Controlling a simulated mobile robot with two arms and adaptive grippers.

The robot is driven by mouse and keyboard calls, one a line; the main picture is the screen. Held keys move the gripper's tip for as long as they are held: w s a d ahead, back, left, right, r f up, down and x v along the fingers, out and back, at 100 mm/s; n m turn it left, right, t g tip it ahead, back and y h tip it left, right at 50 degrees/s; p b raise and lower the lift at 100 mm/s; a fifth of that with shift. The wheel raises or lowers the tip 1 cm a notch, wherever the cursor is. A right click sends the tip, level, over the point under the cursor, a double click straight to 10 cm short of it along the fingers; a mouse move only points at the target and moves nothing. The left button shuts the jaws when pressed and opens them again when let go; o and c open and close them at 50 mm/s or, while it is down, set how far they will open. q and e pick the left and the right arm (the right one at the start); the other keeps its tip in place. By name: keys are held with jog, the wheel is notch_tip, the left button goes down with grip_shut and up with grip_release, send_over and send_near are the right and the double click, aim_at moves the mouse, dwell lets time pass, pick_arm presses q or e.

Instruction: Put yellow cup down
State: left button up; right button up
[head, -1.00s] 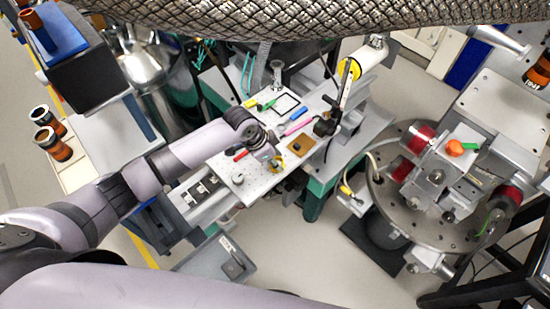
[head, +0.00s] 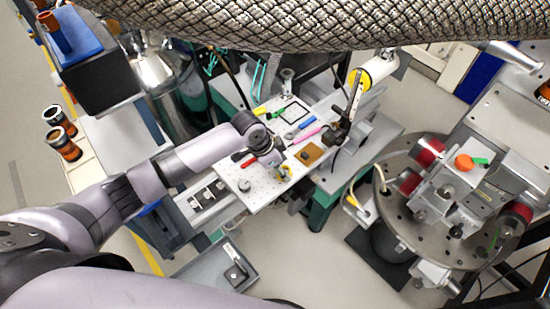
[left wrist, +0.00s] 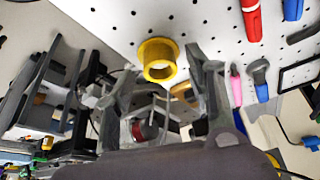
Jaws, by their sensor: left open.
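The yellow cup (left wrist: 158,60) is at the edge of the white perforated board (left wrist: 160,18) in the left wrist view, its round opening showing. My left gripper (left wrist: 162,72) is open, with one finger on each side of the cup and a visible gap to both. In the head view the cup (head: 286,172) is a small yellow patch near the front right edge of the board (head: 240,198), partly hidden by my left gripper (head: 278,164). I cannot tell whether the cup's base rests fully on the board. My right gripper is not in view.
On the board lie a red-handled tool (head: 249,161), a pink tool (head: 307,134), a blue one (head: 307,124), a brown square block (head: 309,154) and a small grey knob (head: 244,185). A round metal stage (head: 400,213) stands to the right.

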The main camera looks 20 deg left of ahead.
pick_arm(q)
jog(key=b+v, duration=0.1)
jog(key=v, duration=1)
jog(key=shift+s+a, duration=0.1)
